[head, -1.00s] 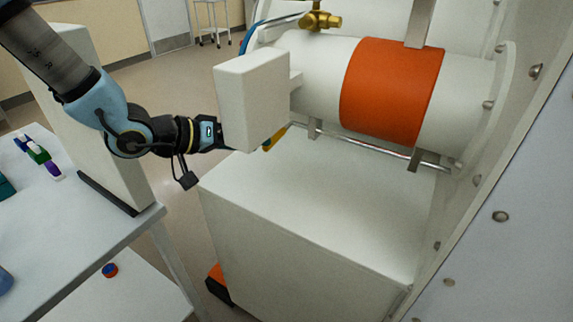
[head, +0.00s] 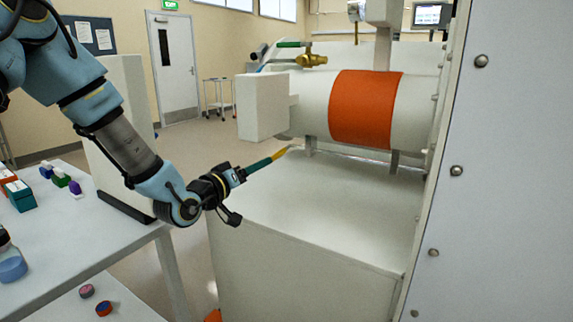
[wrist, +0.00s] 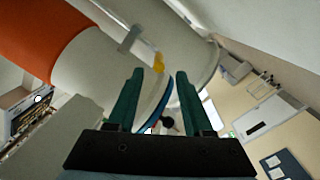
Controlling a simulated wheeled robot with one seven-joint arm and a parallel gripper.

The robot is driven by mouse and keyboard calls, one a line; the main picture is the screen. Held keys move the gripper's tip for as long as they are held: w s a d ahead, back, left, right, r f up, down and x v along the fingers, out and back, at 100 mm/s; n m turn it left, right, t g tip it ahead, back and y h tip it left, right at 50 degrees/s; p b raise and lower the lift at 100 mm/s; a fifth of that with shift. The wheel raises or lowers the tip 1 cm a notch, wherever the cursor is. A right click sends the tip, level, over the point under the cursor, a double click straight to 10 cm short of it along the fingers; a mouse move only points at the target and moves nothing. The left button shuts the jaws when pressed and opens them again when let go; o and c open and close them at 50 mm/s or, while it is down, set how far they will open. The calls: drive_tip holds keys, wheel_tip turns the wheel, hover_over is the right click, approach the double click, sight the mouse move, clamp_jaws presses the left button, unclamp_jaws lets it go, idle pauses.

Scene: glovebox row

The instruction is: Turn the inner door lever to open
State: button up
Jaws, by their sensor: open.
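My gripper (head: 268,160) is in the middle of the head view, below the white block at the chamber's left end, with its teal fingers pointing right and away. In the wrist view my gripper (wrist: 160,72) shows two teal fingers apart with a gap between them. A small yellow-orange piece (head: 281,154) shows at the fingertips in the head view. A yellow piece (wrist: 158,62) also shows just beyond the gap in the wrist view. I cannot tell whether it is the lever or whether the fingers touch it. No inner door can be made out clearly.
The white chamber with an orange band (head: 365,110) lies above a white cabinet (head: 320,205). The white block (head: 262,108) stands at its left end, and a brass valve (head: 312,60) sits above. A tall panel (head: 500,180) closes the right side. A table (head: 60,235) holds small items at left.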

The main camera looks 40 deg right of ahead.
sight(280, 155)
drive_tip(key=d+p, duration=0.1)
drive_tip(key=d, duration=0.2)
drive_tip(key=w+d+p, duration=0.1)
drive_tip(key=d, duration=0.2)
drive_tip(key=w+d, duration=0.1)
drive_tip(key=d, duration=0.2)
drive_tip(key=shift+d+p, duration=0.4)
drive_tip(key=shift+s, duration=0.1)
drive_tip(key=shift+c, duration=0.2)
clamp_jaws()
idle(0.7)
